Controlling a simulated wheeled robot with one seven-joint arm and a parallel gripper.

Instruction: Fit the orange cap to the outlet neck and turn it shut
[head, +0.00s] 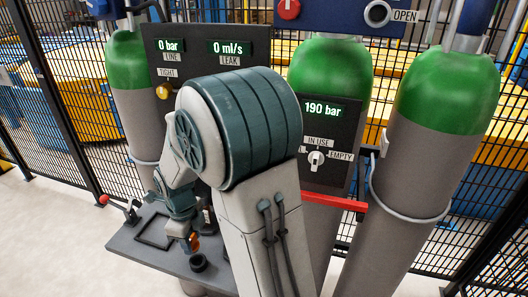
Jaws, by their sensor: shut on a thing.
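My gripper (187,232) is small in the head view, low and left of the middle, over the dark shelf. It is shut on the orange cap (195,243), which shows as a small orange patch at the fingertips. The cap is held above the shelf, close to a black ring-shaped part (198,263) on it. I cannot make out the outlet neck for sure; my large arm links cover much of the middle of the view.
The dark shelf (133,246) carries a square outline (155,231) and a red-knobbed lever (119,206) at its left. Green-topped cylinders (435,140) stand behind. Panels read 0 bar, 0 ml/s and 190 bar (322,108). A red bar (334,201) is right of my arm.

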